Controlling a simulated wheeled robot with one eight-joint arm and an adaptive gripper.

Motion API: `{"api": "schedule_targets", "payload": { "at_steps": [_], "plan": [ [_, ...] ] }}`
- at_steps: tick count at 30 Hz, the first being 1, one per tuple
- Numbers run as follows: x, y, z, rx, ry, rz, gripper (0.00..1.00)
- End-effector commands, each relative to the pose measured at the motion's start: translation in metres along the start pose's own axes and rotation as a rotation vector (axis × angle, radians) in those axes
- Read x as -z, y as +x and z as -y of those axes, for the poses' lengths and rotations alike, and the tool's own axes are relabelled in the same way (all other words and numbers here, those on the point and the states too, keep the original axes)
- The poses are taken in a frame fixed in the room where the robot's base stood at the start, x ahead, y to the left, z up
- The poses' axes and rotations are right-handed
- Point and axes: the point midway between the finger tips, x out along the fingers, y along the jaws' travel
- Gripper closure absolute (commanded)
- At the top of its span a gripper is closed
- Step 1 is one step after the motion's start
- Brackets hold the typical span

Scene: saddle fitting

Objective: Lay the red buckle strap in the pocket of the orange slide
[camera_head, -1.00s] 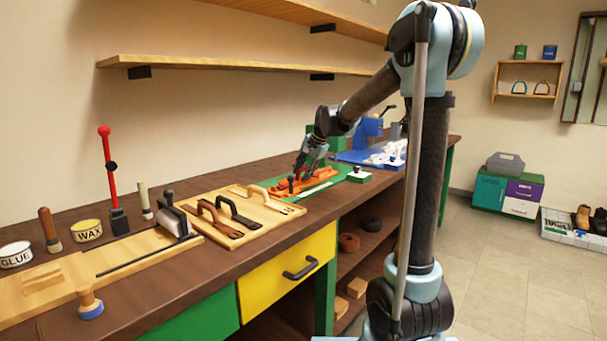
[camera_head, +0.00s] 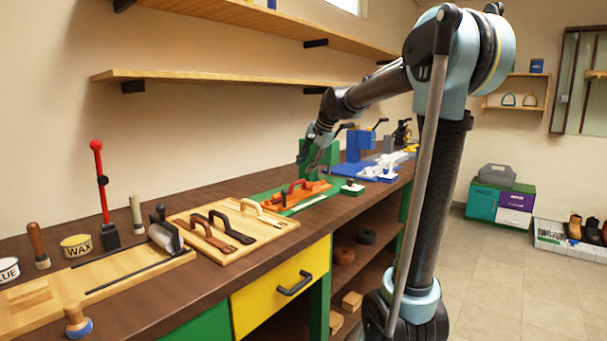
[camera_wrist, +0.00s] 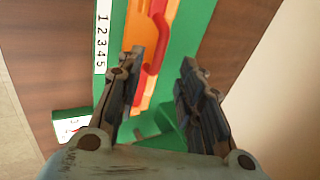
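The red buckle strap (camera_head: 298,186), with its raised arch, lies along the orange slide (camera_head: 314,191) on the green base. In the wrist view the red strap (camera_wrist: 158,42) shows beside the orange of the slide (camera_wrist: 141,100), beyond my fingers. I cannot tell whether it sits fully down in the pocket. My gripper (camera_head: 308,164) is above the far end of the slide, apart from the strap.
A wooden board (camera_head: 262,238) with brown, black and tan straps lies left of the slide. A numbered white strip (camera_wrist: 103,35) runs beside the slide. A small green box with a white top (camera_head: 352,189) and blue equipment (camera_head: 358,145) stand to the right.

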Motion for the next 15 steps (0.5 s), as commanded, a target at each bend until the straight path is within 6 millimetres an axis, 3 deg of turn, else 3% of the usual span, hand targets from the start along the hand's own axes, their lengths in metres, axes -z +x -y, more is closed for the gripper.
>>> {"api": "schedule_targets", "payload": {
  "at_steps": [10, 15],
  "plan": [
    [-0.003, -0.012, -0.009, -0.006, -0.01, -0.003, 0.66],
    [-0.018, -0.019, -0.057, -0.044, -0.082, -0.018, 0.66]
  ]
}}
